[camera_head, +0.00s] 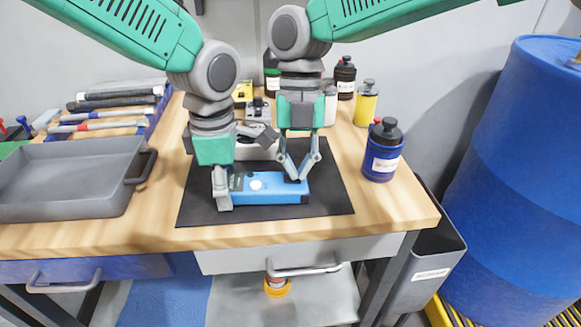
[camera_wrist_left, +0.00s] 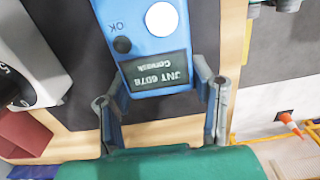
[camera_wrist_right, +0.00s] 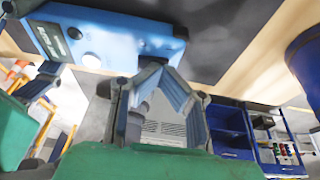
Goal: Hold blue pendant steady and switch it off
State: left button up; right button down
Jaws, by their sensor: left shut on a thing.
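The blue pendant (camera_head: 275,191) lies flat on a black mat (camera_head: 325,204). It has a white round button and a dark screen at its left end, both also clear in the left wrist view (camera_wrist_left: 160,50). My left gripper (camera_head: 228,186) is shut on the pendant's screen end, one finger on each side. My right gripper (camera_head: 297,177) is above the pendant's right end, its fingertips drawn together to a point. In the right wrist view these fingertips (camera_wrist_right: 160,62) are close to the pendant (camera_wrist_right: 105,38); whether they touch it I cannot tell.
A grey tray (camera_head: 70,212) stands at the left of the wooden table. A blue bottle (camera_head: 382,158) and a yellow bottle (camera_head: 366,105) stand at the right. A grey bin (camera_head: 432,245) and a blue barrel (camera_head: 525,170) are beyond the table's right edge.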

jog(key=shift+d, duration=0.1)
pick_arm(q)
jog(key=shift+a+f, duration=0.1)
jog(key=shift+f, duration=0.05)
pick_arm(e)
jog(key=s+v, duration=0.1)
jog(key=v, duration=1.2)
jog(key=shift+d+r, duration=0.2)
jog(key=shift+r, duration=0.35)
jog(key=shift+a+r, duration=0.25)
jog(key=shift+a, duration=0.35)
jog(key=x, duration=1.2)
jog(key=shift+w+a+f, duration=0.25)
jog(key=shift+w+f, duration=0.05)
jog(key=shift+w, duration=0.05)
jog(key=shift+a+f, duration=0.15)
jog(key=shift+f, duration=0.65)
